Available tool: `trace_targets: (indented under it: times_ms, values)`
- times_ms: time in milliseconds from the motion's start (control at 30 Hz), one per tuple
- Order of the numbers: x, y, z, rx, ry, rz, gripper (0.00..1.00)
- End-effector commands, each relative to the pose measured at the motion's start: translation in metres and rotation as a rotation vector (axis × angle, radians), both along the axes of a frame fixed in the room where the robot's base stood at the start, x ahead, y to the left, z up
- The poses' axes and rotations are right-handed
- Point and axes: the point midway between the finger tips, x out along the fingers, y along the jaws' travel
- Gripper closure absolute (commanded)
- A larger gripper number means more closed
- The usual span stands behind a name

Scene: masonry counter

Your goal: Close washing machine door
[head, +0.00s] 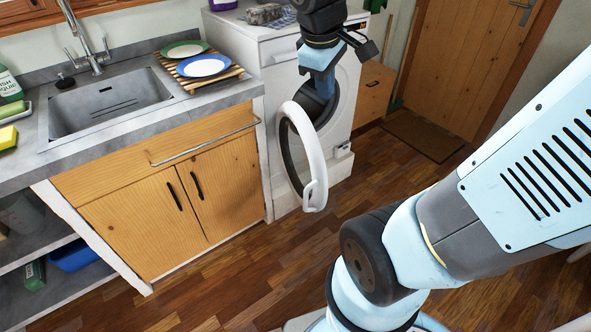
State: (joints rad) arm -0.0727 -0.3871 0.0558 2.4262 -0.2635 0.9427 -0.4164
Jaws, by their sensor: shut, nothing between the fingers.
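The white washing machine (285,75) stands at the right end of the counter. Its round door (309,140), a white ring with a dark glass centre, is open and swung out from the front, nearly edge-on to the view. The handle is at its lower right edge. The dark round opening shows partly behind and right of the door. My gripper (322,85) points down from the top of the head view, above the door's upper edge and in front of the machine. It is shut and empty. Whether it touches the door cannot be told.
The counter with a sink (110,105) and wooden cupboards (165,215) adjoins the machine on the left. A towel rail (205,145) sticks out there. Plates lie on a slatted rack (215,82). The wooden floor (250,285) before the machine is clear.

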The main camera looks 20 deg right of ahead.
Motion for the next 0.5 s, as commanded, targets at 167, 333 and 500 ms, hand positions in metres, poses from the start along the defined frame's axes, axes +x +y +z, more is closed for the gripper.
trace_targets:
  times_ms: [167, 333, 500]
  values:
    - [0.027, 0.005, -0.029, -0.127, 0.155, 0.242, 1.0]
    - [0.051, 0.011, -0.058, -0.232, 0.302, 0.481, 1.0]
    - [0.074, 0.02, -0.09, -0.322, 0.452, 0.724, 1.0]
